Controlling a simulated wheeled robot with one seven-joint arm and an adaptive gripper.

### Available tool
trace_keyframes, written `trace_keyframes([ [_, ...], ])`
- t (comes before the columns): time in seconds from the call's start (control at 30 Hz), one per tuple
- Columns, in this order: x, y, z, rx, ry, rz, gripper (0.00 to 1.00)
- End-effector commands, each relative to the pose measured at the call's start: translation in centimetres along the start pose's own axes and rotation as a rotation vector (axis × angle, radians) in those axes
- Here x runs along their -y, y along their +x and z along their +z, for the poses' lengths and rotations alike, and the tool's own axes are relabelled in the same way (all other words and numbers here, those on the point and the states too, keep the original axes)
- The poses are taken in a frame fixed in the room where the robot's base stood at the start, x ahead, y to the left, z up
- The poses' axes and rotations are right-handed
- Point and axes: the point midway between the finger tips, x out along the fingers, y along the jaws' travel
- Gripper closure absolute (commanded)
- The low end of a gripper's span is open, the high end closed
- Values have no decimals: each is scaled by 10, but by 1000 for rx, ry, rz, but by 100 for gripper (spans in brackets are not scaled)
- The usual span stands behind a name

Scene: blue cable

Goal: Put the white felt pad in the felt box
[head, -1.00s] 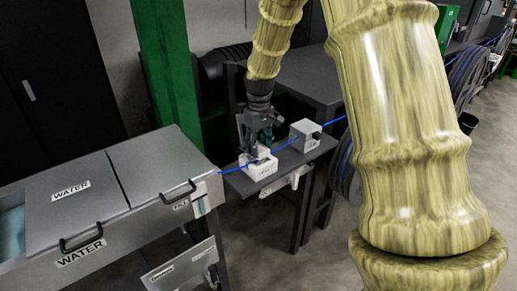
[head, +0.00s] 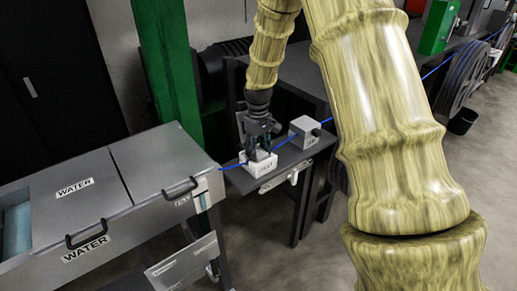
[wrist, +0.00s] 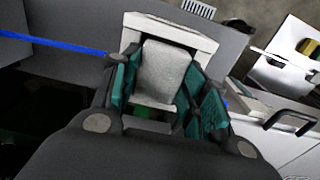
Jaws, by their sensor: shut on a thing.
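The white felt pad (wrist: 163,70) is a pale, flat, rounded piece between the teal finger pads of my gripper (wrist: 157,86) in the wrist view. My gripper (head: 258,150) is shut on it and points down at the felt box in the head view. The felt box (head: 263,168) is a small white open block on the dark shelf; its rim shows behind the pad in the wrist view (wrist: 172,24). The pad's end is at the box opening; how deep it sits is hidden by the fingers.
A blue cable (head: 231,166) runs from the grey water tank (head: 150,160) to the box and on to a grey block (head: 304,132) close on the right. The dark shelf (head: 240,179) is narrow. A green post (head: 165,70) stands behind left.

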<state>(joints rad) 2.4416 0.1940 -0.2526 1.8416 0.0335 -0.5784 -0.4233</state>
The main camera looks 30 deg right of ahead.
Motion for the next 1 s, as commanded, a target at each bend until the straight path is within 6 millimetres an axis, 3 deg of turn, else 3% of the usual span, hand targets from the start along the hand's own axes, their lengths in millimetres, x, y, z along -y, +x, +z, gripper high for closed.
trace_keyframes([
  [0.47,1,15,3,6,0,-2,69],
  [0.5,1,16,3,7,0,-3,50],
  [0.6,1,17,4,9,1,-4,35],
  [1.0,0,14,3,7,2,-2,35],
])
